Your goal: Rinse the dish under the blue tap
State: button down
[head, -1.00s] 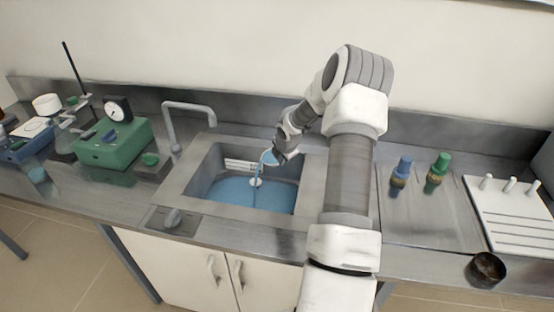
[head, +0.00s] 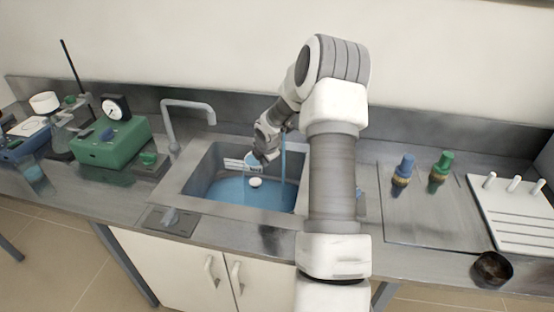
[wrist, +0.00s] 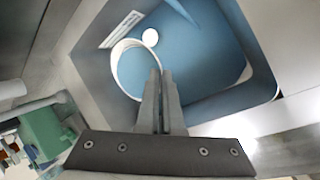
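The dish (head: 252,161) is a small, pale, round-rimmed vessel held over the sink; its rim shows as a white ring in the wrist view (wrist: 119,54). My gripper (wrist: 160,76) is shut on the near edge of that rim. In the head view my gripper (head: 264,150) is above the basin, left of a blue stream (head: 283,170) falling into it. The stream's upper end is hidden by my arm. A blue fitting with a brass collar (head: 403,170), possibly the blue tap, stands right of the sink.
The sink (head: 187,185) has blue water and a white round piece (head: 255,182) in it. A grey gooseneck faucet (head: 187,104) stands left. A green fitting (head: 440,170), white peg board (head: 515,225) and dark bowl (head: 491,268) are right; a green device (head: 108,140) is left.

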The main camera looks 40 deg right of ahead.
aim_at(249, 164)
jog(key=shift+w+a+b, duration=0.25)
jog(key=shift+a+b, duration=0.1)
jog(key=shift+a, duration=0.45)
jog(key=shift+w+a+b, duration=0.3)
jog(key=shift+a, duration=0.45)
jog(key=shift+w+a+b, duration=0.25)
jog(key=shift+a+b, duration=0.1)
jog(key=shift+a, duration=0.45)
